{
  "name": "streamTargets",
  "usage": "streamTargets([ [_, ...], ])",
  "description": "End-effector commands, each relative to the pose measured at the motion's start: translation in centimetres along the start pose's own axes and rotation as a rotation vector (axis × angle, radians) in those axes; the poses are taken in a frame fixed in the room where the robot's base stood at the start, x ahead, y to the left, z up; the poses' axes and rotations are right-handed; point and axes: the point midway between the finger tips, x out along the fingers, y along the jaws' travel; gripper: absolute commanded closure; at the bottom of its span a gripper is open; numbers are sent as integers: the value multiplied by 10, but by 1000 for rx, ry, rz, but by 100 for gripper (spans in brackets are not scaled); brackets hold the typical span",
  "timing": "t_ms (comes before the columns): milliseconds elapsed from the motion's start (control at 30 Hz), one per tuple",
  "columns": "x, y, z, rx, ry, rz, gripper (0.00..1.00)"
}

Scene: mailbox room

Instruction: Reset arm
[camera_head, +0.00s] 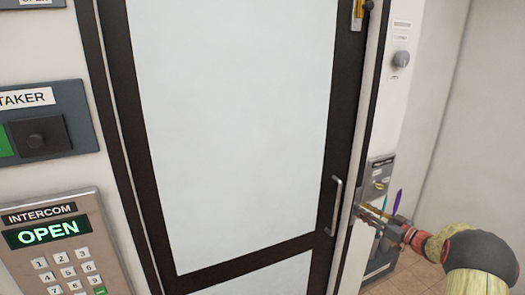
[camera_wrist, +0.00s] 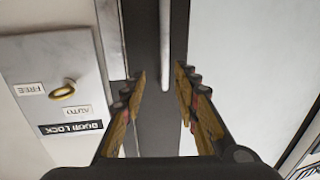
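My gripper (camera_head: 368,213) is at the right of the head view, beside the door's right edge and near the handle's height. In the wrist view my gripper (camera_wrist: 162,82) has its two fingers apart with nothing between them. The silver door handle (camera_head: 335,205) is a vertical bar on the door's dark frame. It also shows in the wrist view, where the handle (camera_wrist: 165,45) appears beyond the gap between the fingertips. I cannot tell the distance, but no grip on it shows. My arm reaches in from the lower right.
The glazed door (camera_head: 230,110) fills the middle. A door lock panel (camera_wrist: 50,60) with a yellow knob (camera_wrist: 63,90) is left of my fingers in the wrist view. The intercom (camera_head: 62,250) at lower left reads OPEN. Pens (camera_head: 397,201) stand behind my gripper.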

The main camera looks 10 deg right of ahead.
Motion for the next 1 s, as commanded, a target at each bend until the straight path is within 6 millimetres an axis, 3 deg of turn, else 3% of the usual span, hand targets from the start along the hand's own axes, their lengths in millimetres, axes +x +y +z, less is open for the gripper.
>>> streamTargets([
  [133,-5,36,29,-62,-105,136,70],
  [233,-24,68,75,-61,-237,302,70],
  [300,-48,86,102,-48,-344,422,70],
  [400,-87,100,120,-27,-496,577,70],
  [500,-122,92,125,6,-650,698,70],
  [567,-141,77,123,33,-741,754,70],
  [667,-169,38,111,88,-886,822,70],
  [867,-211,-79,79,224,-1122,853,70],
  [1000,-231,-170,56,311,-1229,813,70],
])
